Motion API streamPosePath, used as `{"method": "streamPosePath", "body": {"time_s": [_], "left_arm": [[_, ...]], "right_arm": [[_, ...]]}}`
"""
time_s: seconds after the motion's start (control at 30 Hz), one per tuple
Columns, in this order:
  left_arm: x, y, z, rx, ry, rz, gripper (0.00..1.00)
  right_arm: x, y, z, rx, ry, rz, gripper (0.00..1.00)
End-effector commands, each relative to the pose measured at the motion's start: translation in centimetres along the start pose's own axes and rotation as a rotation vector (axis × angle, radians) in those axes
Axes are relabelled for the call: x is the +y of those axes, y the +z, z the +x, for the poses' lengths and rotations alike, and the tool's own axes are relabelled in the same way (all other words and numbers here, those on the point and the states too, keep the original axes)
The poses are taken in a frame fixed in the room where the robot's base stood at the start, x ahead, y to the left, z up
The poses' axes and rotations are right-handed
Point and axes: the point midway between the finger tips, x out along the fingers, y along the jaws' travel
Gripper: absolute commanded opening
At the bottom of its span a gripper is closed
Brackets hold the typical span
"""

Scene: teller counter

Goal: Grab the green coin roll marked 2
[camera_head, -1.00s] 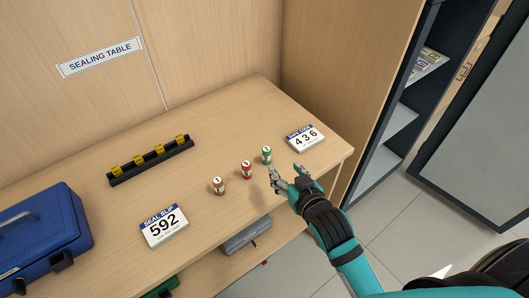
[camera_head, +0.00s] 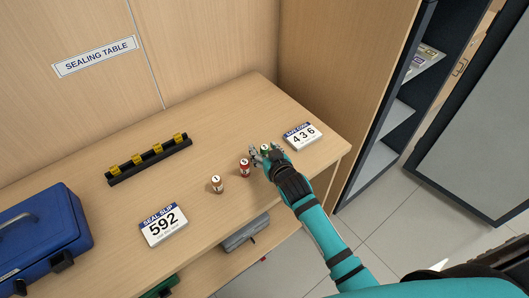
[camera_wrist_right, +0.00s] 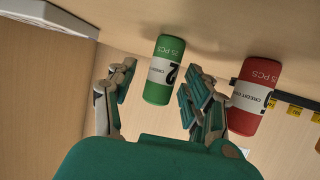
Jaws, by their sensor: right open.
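The green coin roll (camera_wrist_right: 158,85) marked 2 stands on the table, seen between the open fingers of my right gripper (camera_wrist_right: 152,98) in the right wrist view. The fingers are on either side of it, and I cannot tell whether they touch it. In the head view only its top (camera_head: 265,147) shows past my right gripper (camera_head: 264,154), which hides the rest. A red coin roll (camera_head: 244,168) stands just left of the gripper; it also shows in the right wrist view (camera_wrist_right: 256,95). A brown coin roll (camera_head: 217,184) stands further left. My left gripper is out of view.
The safe code card (camera_head: 303,136) lies to the right of the gripper. The seal slip card (camera_head: 163,225), a black rack with yellow clips (camera_head: 150,160) and a blue case (camera_head: 40,235) are to the left. The table's front edge runs under my right arm.

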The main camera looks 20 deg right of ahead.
Motion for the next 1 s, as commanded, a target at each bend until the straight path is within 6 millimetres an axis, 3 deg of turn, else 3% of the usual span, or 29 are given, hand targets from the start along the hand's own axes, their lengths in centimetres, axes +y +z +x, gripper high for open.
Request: {"method": "streamPosePath", "body": {"time_s": [0.2,0.6,1.0], "left_arm": [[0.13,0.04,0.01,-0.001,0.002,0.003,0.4],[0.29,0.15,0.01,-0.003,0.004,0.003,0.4],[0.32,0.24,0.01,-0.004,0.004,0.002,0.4]], "right_arm": [[-0.02,0.05,0.04,-0.001,0.0,0.0,0.51],[0.0,0.06,0.01,-0.001,0.0,0.0,0.0],[0.0,-0.17,-0.04,0.001,0.0,0.0,0.0]]}}
